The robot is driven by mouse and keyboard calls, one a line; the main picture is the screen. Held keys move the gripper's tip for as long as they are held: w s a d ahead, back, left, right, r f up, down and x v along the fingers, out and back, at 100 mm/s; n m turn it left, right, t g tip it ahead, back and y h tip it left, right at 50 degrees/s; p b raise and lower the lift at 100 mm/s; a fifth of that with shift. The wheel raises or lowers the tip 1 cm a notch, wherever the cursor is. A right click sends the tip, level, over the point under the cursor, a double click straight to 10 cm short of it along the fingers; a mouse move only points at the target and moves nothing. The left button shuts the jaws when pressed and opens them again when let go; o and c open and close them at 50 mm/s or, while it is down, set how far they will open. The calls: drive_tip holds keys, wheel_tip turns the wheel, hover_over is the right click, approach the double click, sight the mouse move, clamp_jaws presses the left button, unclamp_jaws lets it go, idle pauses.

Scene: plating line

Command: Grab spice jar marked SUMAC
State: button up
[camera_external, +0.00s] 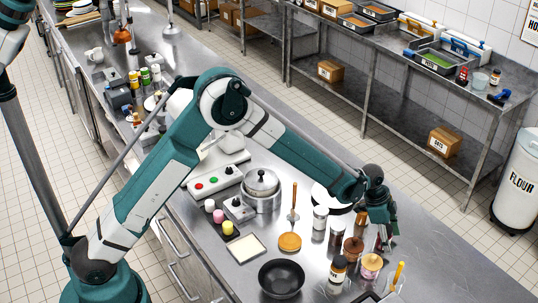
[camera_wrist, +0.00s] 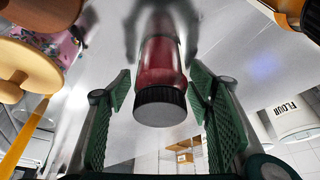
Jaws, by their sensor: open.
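A jar (camera_wrist: 161,72) with dark red contents and a black ribbed cap shows in the wrist view. It stands between the two green padded fingers of my gripper (camera_wrist: 161,88), with a visible gap on both sides. No lettering can be read on it, so I cannot tell whether it is marked SUMAC. In the external view my gripper (camera_external: 383,237) is low over the steel counter (camera_external: 455,265), at the right of the group of jars. My arm and gripper largely hide the jar there.
A black bowl (camera_external: 281,279) and a pot (camera_external: 261,189) are further left. The counter to the right is clear.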

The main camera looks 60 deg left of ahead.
sight(392, 229)
drive_tip(key=shift+c, duration=0.5)
drive_tip(key=c, duration=1)
drive_tip(key=shift+r, duration=0.15)
drive_tip(key=shift+c, duration=0.2)
drive_tip(key=shift+r, duration=4.9)
